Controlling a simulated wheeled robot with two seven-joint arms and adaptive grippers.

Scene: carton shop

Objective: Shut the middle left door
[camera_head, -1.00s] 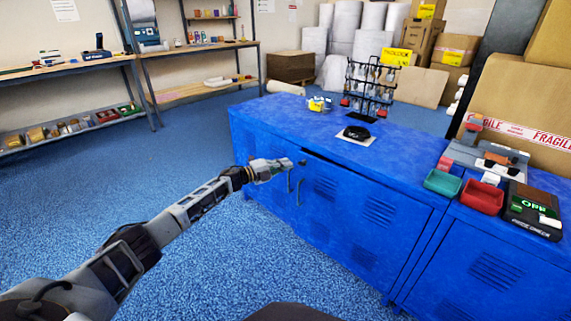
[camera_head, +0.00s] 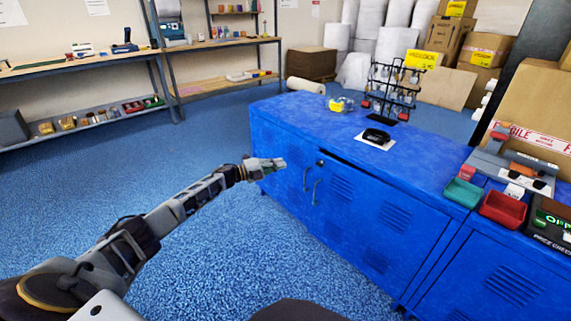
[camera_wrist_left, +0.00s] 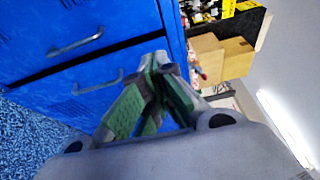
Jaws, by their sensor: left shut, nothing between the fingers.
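The blue cabinet (camera_head: 290,112) has two doors meeting at a pair of upright handles. The door left of the handles (camera_head: 283,170) looks about flush. The door right of them (camera_head: 372,215) has a dark gap along its top edge and looks slightly ajar. My left gripper (camera_head: 283,163) is shut and empty, just left of the handles in front of the left door; I cannot tell whether it touches. In the left wrist view, my gripper's green-padded fingers (camera_wrist_left: 158,65) meet near the cabinet's edge, and both handles (camera_wrist_left: 76,44) show clear of them. My right gripper is out of view.
On the cabinet top are a black item on a white sheet (camera_head: 376,138), a black rack (camera_head: 392,90) and a yellow item (camera_head: 341,104). Red (camera_head: 503,209) and green (camera_head: 463,193) trays sit at the right. Blue floor (camera_head: 210,235) in front is clear.

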